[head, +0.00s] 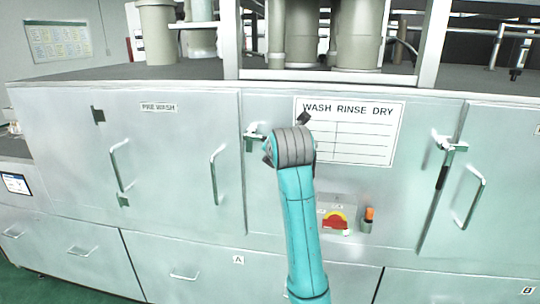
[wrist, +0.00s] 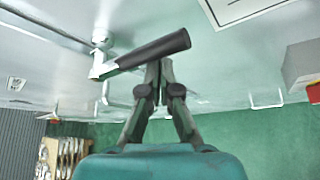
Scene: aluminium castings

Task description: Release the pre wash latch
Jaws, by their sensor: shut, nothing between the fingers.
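The pre wash latch (head: 254,135) sits at the right edge of the door labelled PRE WASH (head: 160,160). In the wrist view its pale pivot is at the left, and its black handle (wrist: 152,53) slants up to the right. In the head view my arm's wrist covers most of the handle; a black end shows just above it. My gripper (wrist: 158,70) is shut and empty, its fingertips at the handle's lower side in the wrist view. I cannot tell whether they touch it. In the head view the fingers are mostly hidden. The door looks flush with the front.
A WASH RINSE DRY sign (head: 348,130) is right of the latch. Below it is a grey box with a red and yellow switch (head: 335,222), beside an orange-topped part (head: 369,214). A second latch (head: 442,165) hangs handle-down at the right. Bar handles (head: 214,177) stick out from the doors.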

